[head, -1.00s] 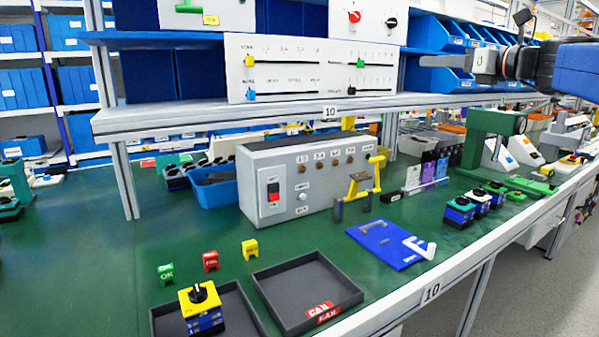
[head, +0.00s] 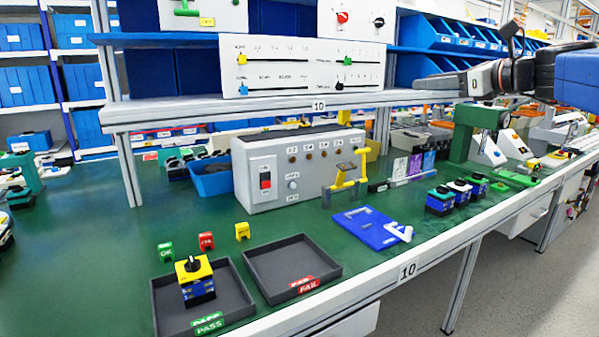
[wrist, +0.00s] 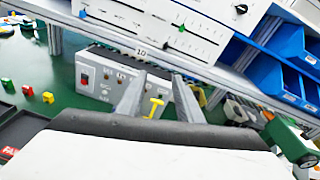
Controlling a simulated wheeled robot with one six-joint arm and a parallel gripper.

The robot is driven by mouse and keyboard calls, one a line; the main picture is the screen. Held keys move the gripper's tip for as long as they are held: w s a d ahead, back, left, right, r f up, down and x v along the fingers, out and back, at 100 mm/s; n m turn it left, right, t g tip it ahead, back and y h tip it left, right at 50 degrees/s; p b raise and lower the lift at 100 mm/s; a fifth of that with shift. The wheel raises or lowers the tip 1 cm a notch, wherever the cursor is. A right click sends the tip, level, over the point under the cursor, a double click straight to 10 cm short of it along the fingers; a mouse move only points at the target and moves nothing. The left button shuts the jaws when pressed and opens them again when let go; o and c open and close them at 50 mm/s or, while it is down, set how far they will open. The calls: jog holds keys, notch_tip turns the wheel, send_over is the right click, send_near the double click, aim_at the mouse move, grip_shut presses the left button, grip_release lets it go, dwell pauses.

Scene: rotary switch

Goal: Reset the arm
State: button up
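My gripper (head: 432,82) is at the upper right of the head view, held in the air in front of the shelf and well above the green bench. In the wrist view its two fingers (wrist: 152,95) stand apart with nothing between them, so it is open and empty. A yellow and blue rotary switch (head: 195,283) with a black knob sits upright in the dark PASS tray (head: 232,290). The FAIL tray (head: 280,258) beside it is empty.
A grey test box (head: 262,190) with a red switch stands mid-bench, a yellow clamp (head: 347,180) before it. A blue plate (head: 368,228) and several rotary switches (head: 440,200) lie to the right. A shelf (head: 270,112) with a slider panel (head: 300,66) overhangs the bench.

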jog(key=s+a+f+n+g+h, duration=0.1)
jog(key=s+a+f+n+g, duration=0.25)
jog(key=s+f+n, duration=0.55)
jog(key=s+a+f+n+g+h, duration=0.25)
jog(key=s+a+f, duration=0.2)
jog(key=f, duration=0.85)
jog(key=s+d+f+n+g+h, duration=0.1)
jog(key=s+d+f+n+h, duration=0.1)
jog(key=s+f+n, duration=0.6)
jog(key=s+d+f+n+g+h, duration=0.2)
jog(key=s+f+n, duration=0.5)
jog(key=s+f, duration=0.4)
notch_tip(320, 180, down, 3)
jog(key=shift+s+d+n+h, duration=0.4)
jog(key=shift+d+h, duration=0.15)
jog(key=shift+d, duration=0.45)
